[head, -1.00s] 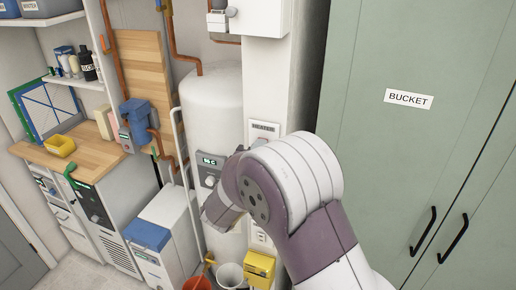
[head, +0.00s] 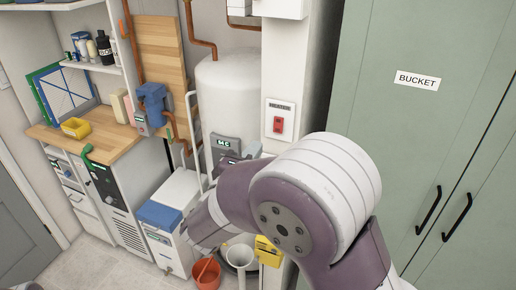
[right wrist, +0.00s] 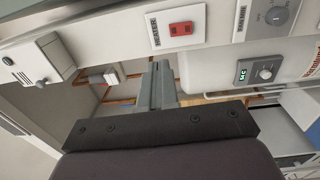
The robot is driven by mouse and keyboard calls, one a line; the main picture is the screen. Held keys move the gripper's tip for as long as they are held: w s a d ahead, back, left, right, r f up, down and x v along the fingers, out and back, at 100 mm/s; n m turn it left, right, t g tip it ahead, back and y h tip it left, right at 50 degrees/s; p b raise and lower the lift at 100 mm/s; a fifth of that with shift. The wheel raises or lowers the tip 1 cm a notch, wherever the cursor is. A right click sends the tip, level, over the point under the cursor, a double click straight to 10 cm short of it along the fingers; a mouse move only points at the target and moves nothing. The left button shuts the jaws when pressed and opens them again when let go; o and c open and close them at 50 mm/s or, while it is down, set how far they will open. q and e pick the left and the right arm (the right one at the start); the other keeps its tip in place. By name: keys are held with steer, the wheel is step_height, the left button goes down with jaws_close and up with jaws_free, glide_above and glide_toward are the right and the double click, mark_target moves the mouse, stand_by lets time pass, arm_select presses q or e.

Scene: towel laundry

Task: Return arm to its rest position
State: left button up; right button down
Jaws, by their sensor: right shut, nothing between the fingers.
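My right arm reaches up from the bottom right of the head view, its white and purple elbow bent in front of the water heater. My right gripper (right wrist: 158,85) shows in the right wrist view with its grey fingers together and nothing between them. In the head view the fingers are hard to make out behind the forearm. My left gripper is not in view.
The white water heater (head: 229,95) stands behind my arm. A red switch (head: 278,124) is on the wall beside it. A green cabinet (head: 400,140) labelled BUCKET is at right. An orange bucket (head: 207,275) is on the floor. A wooden counter (head: 105,148) is at left.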

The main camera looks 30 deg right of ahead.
steer(key=a+f+m+g+y, duration=0.3)
steer(key=a+f+m+y, duration=0.2)
steer(key=a+f+y, duration=1)
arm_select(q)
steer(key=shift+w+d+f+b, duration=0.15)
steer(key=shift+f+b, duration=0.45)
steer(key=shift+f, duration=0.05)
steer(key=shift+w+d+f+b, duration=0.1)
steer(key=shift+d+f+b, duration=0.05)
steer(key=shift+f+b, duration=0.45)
arm_select(e)
steer(key=s+d+f+m+g, duration=0.1)
steer(key=s+d+f+g, duration=0.2)
steer(key=s, duration=0.4)
steer(key=s+d+f+m+g+h, duration=0.1)
steer(key=s+d+f+m+g, duration=0.1)
steer(key=s+d+f+g, duration=0.2)
steer(key=s+d, duration=0.2)
steer(key=s, duration=0.1)
steer(key=shift+d+g, duration=0.2)
steer(key=shift+g, duration=0.1)
